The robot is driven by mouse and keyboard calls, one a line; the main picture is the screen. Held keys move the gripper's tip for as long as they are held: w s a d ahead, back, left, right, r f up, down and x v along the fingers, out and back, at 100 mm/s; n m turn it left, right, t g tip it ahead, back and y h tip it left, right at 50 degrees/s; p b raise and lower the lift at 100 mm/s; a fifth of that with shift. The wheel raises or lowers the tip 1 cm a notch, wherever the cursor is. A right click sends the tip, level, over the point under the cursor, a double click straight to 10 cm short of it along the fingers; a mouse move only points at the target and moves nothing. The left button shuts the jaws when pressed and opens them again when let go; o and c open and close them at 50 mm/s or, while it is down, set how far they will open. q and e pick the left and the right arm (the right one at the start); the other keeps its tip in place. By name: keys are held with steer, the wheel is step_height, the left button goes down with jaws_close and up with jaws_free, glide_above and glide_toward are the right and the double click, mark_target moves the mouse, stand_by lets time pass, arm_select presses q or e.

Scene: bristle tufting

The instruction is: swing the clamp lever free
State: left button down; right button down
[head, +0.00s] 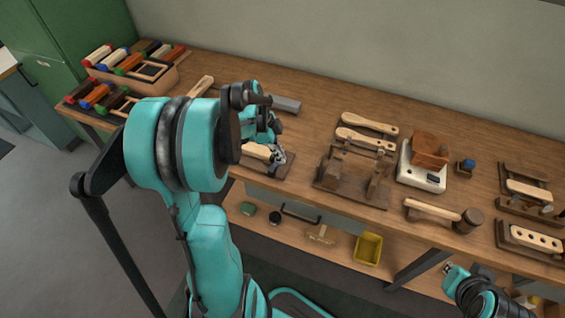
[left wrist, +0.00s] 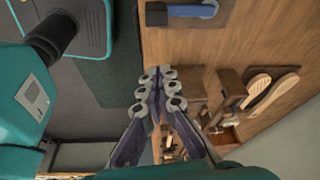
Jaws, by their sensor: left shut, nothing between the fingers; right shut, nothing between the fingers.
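My left gripper (head: 278,156) is shut and empty above the front of the bench, in front of a pale wooden piece (head: 254,150) on a dark board (head: 277,174). In the left wrist view its fingertips (left wrist: 159,88) are together with nothing between them. A dark wooden fixture (head: 350,192) with uprights stands to the gripper's right, apart from it; it also shows in the left wrist view (left wrist: 228,90). I cannot clearly make out a clamp lever. A blue bar with a dark end (left wrist: 190,12) lies at the top of the left wrist view. My right gripper (head: 452,272) is shut below the bench front.
Two pale brush bodies (head: 366,124) lie behind the fixture. A yellow bin (head: 368,248) sits on the lower shelf. My left arm hides part of the bench.

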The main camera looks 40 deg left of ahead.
arm_select(q)
steer(key=v, duration=0.2)
steer(key=shift+r, duration=0.3)
stand_by(0.3)
steer(key=s+d+r+n+t+y, duration=0.1)
steer(key=s+d+r+n+t, duration=0.1)
steer(key=d+n, duration=0.4)
steer(key=s+d+r+n+t+y, duration=0.2)
steer(key=s+d+r+n, duration=0.3)
steer(key=d, duration=0.7)
steer(key=shift+s+n+t, duration=0.7)
steer(key=shift+s+n, duration=0.2)
steer(key=shift+s, duration=0.1)
